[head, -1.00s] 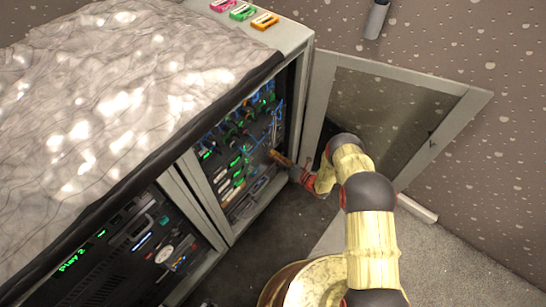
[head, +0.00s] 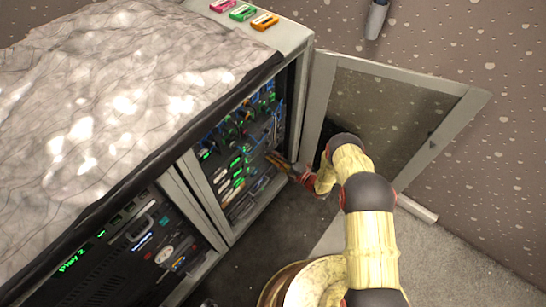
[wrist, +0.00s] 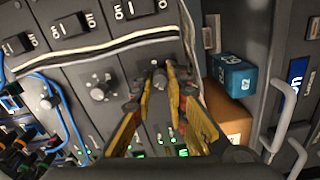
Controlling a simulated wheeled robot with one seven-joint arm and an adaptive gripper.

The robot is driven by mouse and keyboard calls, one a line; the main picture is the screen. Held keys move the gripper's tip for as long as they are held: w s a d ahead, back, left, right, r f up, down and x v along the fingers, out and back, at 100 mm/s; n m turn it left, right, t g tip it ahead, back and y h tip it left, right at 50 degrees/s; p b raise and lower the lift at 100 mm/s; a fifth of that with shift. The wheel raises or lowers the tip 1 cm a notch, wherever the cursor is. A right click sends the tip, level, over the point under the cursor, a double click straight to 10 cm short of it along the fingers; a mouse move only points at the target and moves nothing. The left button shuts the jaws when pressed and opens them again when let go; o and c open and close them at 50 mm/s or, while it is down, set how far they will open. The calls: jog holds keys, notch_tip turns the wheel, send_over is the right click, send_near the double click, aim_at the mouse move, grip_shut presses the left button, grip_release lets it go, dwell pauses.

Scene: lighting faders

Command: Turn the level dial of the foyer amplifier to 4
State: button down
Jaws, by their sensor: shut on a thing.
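In the wrist view, my gripper (wrist: 161,72) has its yellow fingers closed around a small grey dial (wrist: 153,65) on the rightmost of three dark panels. The fingers cover most of that dial, and I cannot read its setting or a scale. A similar dial (wrist: 100,91) is uncovered on the middle panel, and another dial (wrist: 46,103) is on the left panel. I cannot read any name for the foyer amplifier. In the head view, my gripper (head: 277,161) reaches into the open rack (head: 233,243) at its right side.
White and black cables (wrist: 95,47) cross the panels just above the dials. A blue box (wrist: 232,75) and an orange-brown box (wrist: 228,116) stand right of my fingers. Grey handles (wrist: 284,93) are farther right. The rack's glazed door (head: 482,100) stands open beside my arm.

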jog(key=shift+m, duration=0.6)
jog(key=c, duration=1.8)
grip_release()
jog(key=shift+o, duration=0.3)
jog(key=shift+d, duration=0.1)
jog(key=v, duration=1.1)
jog(key=shift+s+d, duration=0.3)
jog(key=shift+f, duration=0.1)
